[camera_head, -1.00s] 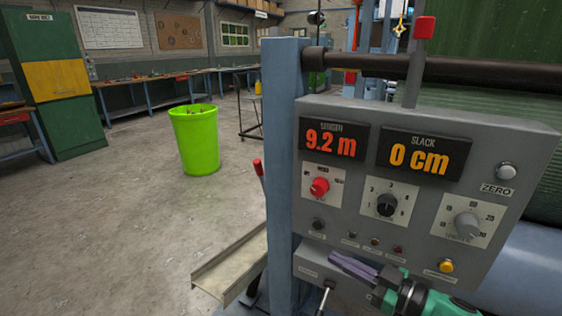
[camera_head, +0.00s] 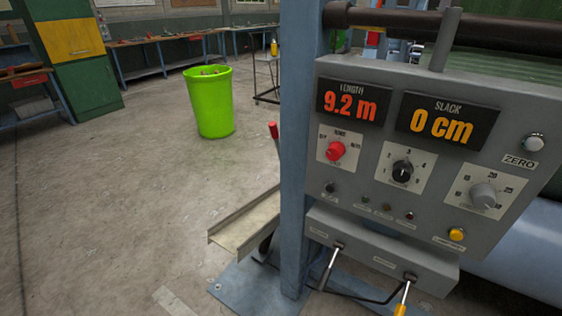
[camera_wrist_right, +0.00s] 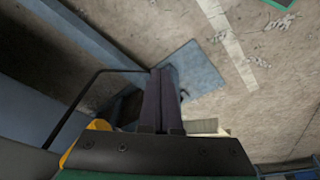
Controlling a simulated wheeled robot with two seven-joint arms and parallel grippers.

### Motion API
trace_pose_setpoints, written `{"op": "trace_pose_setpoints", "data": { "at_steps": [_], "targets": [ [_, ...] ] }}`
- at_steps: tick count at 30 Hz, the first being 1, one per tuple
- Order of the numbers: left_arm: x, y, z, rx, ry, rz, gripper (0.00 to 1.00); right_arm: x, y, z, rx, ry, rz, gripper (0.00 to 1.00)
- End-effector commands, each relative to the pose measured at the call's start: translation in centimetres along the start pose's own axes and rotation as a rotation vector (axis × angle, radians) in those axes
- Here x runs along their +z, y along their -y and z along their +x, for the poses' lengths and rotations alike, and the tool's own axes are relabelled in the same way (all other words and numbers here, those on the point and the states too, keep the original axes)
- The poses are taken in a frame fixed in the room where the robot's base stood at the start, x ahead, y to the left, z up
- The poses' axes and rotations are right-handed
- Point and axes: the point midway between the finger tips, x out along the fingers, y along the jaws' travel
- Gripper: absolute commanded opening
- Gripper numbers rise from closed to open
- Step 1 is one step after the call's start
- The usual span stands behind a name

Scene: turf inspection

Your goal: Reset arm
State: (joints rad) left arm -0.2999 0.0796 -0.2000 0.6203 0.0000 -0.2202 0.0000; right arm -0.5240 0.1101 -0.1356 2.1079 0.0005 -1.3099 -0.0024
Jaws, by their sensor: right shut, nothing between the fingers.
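My right gripper (camera_wrist_right: 160,100) shows in the right wrist view, its two dark fingers lying together with nothing between them. It points down past a blue floor plate (camera_wrist_right: 197,68). A thin black bar (camera_wrist_right: 82,98) and a yellow part (camera_wrist_right: 98,125) are close on its left; I cannot tell whether they touch it. Neither gripper shows in the head view. There the grey control panel (camera_head: 350,220) reads 9.2 m on the length display (camera_head: 353,103) and 0 cm on the slack display (camera_head: 443,120).
Two levers stand under the panel, one black (camera_head: 330,265) and one with a yellow grip (camera_head: 403,298). A blue post (camera_head: 297,150) and a metal chute (camera_head: 243,222) are left of it. A green bin (camera_head: 210,102) stands on open concrete floor.

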Motion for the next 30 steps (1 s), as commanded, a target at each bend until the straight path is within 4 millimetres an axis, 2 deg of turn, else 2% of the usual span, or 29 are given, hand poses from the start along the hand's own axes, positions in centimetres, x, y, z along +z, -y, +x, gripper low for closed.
{"op": "trace_pose_setpoints", "data": {
  "at_steps": [5, 7, 9, 11, 13, 15, 18, 19, 22, 30],
  "targets": [
    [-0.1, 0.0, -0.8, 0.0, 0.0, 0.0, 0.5, 3.0, 0.3, 6.3, -0.005, 0.039, -0.005, 0.0],
    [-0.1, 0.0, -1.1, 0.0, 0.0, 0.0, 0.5, 5.2, 0.5, 9.3, -0.008, 0.06, -0.009, 0.0],
    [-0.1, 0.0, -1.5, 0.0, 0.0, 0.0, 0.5, 8.5, 0.7, 12.6, -0.01, 0.084, -0.013, 0.0],
    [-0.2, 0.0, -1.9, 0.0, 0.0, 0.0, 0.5, 12.0, 0.8, 15.0, -0.012, 0.106, -0.018, 0.0],
    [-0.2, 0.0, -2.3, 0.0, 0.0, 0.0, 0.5, 16.3, 0.9, 17.1, -0.015, 0.129, -0.024, 0.0],
    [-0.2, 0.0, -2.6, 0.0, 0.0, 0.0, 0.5, 20.3, 1.0, 18.2, -0.016, 0.149, -0.03, 0.0],
    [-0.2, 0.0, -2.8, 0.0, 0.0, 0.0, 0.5, 24.3, 0.9, 18.6, -0.017, 0.166, -0.035, 0.0],
    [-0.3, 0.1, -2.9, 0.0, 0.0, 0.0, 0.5, 25.0, 0.9, 18.7, -0.018, 0.168, -0.036, 0.0],
    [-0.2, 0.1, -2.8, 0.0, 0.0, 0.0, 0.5, 26.1, 0.9, 18.7, -0.018, 0.171, -0.038, 0.0],
    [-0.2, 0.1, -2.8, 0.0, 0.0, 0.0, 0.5, 26.2, 0.9, 18.8, -0.018, 0.172, -0.037, 0.0]
  ]
}}
